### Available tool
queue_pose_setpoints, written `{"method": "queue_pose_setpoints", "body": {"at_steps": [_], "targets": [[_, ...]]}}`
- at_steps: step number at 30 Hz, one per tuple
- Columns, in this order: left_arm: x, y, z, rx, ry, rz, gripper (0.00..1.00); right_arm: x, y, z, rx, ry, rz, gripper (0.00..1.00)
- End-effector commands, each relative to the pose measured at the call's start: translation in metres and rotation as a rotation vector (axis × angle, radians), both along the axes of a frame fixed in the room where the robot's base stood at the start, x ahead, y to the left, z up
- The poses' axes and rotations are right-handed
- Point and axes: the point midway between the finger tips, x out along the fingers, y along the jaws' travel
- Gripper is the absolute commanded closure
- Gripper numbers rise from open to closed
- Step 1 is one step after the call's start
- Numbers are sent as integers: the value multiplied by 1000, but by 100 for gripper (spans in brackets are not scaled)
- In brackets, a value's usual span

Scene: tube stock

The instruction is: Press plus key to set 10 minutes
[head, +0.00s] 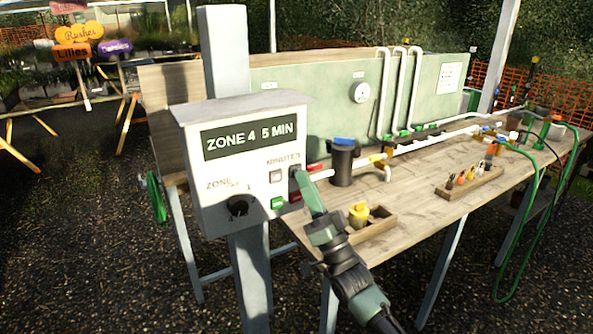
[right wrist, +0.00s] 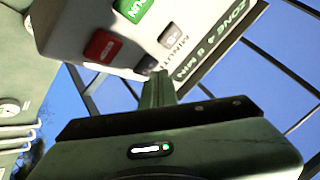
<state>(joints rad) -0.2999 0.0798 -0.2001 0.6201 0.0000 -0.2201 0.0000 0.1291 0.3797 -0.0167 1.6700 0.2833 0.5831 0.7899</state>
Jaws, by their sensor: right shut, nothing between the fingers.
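The controller box (head: 240,160) is white and fixed to a post. I cannot tell whether the key is pressed in. My left gripper is out of view.
A green key (head: 277,202), a red key (head: 295,196) and a black zone dial (head: 238,207) sit low on the box. Behind it, a wooden bench (head: 420,210) carries pipes, a dark filter canister (head: 343,163) and a small wooden tray (head: 385,222).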

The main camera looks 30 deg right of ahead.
Motion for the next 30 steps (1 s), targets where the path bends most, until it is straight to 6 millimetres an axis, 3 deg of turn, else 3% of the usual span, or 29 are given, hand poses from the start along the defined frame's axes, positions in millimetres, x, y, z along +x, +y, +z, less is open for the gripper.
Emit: {"method": "queue_pose_setpoints", "body": {"at_steps": [14,30], "targets": [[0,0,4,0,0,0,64,-9,0,1,0,0,0,100],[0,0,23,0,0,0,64,-55,-2,1,0,-1,0,100]]}}
